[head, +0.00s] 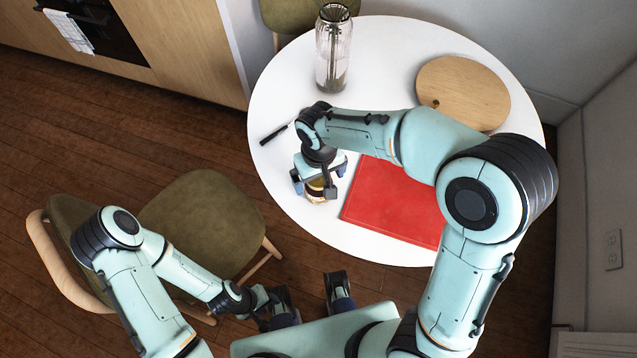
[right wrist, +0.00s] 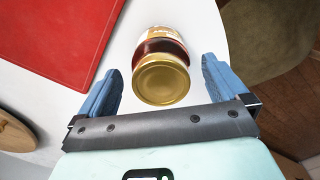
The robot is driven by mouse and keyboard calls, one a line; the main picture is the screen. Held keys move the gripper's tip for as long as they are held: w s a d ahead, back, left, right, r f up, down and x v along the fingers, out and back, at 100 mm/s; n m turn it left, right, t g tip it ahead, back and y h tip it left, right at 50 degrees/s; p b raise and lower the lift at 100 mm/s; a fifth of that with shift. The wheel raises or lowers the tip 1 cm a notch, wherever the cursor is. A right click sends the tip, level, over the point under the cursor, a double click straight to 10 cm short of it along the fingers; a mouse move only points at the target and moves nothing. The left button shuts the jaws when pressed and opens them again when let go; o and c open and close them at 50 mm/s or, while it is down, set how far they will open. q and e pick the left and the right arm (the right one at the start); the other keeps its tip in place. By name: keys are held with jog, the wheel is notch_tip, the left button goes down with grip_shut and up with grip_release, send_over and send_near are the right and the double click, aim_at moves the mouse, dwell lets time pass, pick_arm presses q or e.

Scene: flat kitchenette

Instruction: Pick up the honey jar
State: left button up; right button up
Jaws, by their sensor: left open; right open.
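The honey jar (head: 318,196) stands on the white round table near its front left edge, partly hidden by my right gripper (head: 318,186). In the right wrist view, the jar (right wrist: 162,80) shows a gold lid, dark amber contents and a pale label. My right gripper (right wrist: 160,68) is open there, with its blue fingers on either side of the jar and visible gaps at both sides. My left gripper (head: 311,288) is open and empty, low in the head view, away from the table.
A red mat (head: 393,205) lies just right of the jar; a round wooden board (head: 470,92) is behind it. A ribbed glass vase (head: 332,60) stands at the back. A dark pen-like object (head: 274,134) lies at the left edge. An olive chair (head: 200,215) stands left.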

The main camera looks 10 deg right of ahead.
notch_tip(320, 180, down, 3)
jog(key=shift+r, duration=0.2)
jog(key=c, duration=1.4)
jog(key=shift+w+a+r, duration=0.1)
jog(key=shift+c, duration=0.6)
jog(key=shift+r, duration=0.15)
